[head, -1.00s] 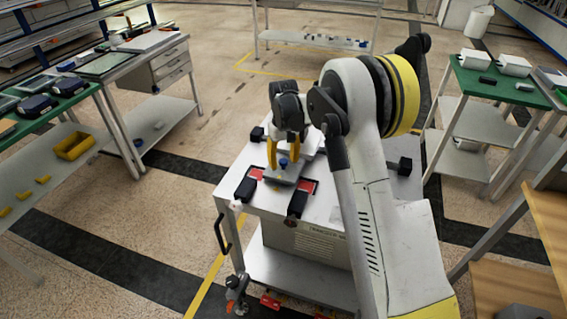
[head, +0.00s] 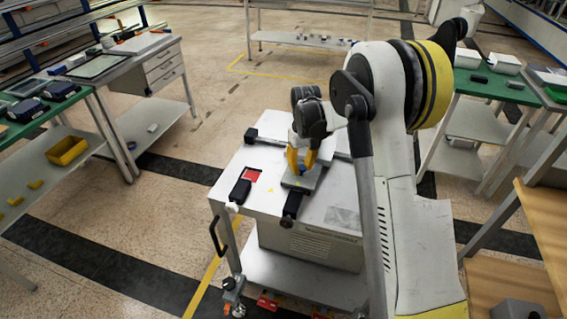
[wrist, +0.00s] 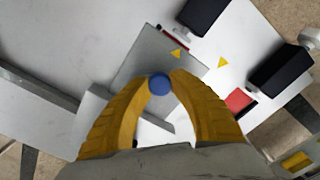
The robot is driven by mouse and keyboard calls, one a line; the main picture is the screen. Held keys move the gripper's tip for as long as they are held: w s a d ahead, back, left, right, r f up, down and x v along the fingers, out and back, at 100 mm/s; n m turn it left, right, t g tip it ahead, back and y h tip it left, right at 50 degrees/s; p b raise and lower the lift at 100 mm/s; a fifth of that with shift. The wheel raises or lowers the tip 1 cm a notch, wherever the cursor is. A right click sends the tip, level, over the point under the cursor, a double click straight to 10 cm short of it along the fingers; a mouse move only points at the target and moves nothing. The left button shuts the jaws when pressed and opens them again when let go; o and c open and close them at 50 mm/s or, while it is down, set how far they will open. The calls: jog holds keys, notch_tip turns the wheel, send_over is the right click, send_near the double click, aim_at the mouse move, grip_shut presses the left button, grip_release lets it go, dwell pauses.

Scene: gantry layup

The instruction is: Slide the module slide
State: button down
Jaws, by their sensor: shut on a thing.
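The module slide is a flat grey plate (head: 299,183) on the white cart top, with a blue knob that shows in the wrist view (wrist: 160,85). The plate also shows in the wrist view (wrist: 143,60). My gripper (head: 302,168) has its yellow fingers shut on the knob from above; it fills the gap between the fingertips in the wrist view (wrist: 160,80).
Black blocks (head: 240,191) (head: 291,207) stand at the cart's front edge, and another (head: 250,135) at its back left. A red patch (head: 251,175) lies bare left of the plate. Two yellow triangles mark the surface in the wrist view (wrist: 223,62).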

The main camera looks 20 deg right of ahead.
jog(key=s+d, duration=0.4)
jog(key=d, duration=0.2)
jog(key=s+d, duration=0.4)
jog(key=d, duration=0.2)
jog(key=s+d, duration=0.4)
jog(key=d, duration=0.2)
jog(key=shift+s+d, duration=0.15)
jog(key=shift+s, duration=0.05)
jog(key=c, duration=1.1)
grip_release()
jog(key=shift+d, duration=0.2)
jog(key=shift+r, duration=0.1)
notch_tip(320, 180, up, 12)
jog(key=shift+a, duration=0.15)
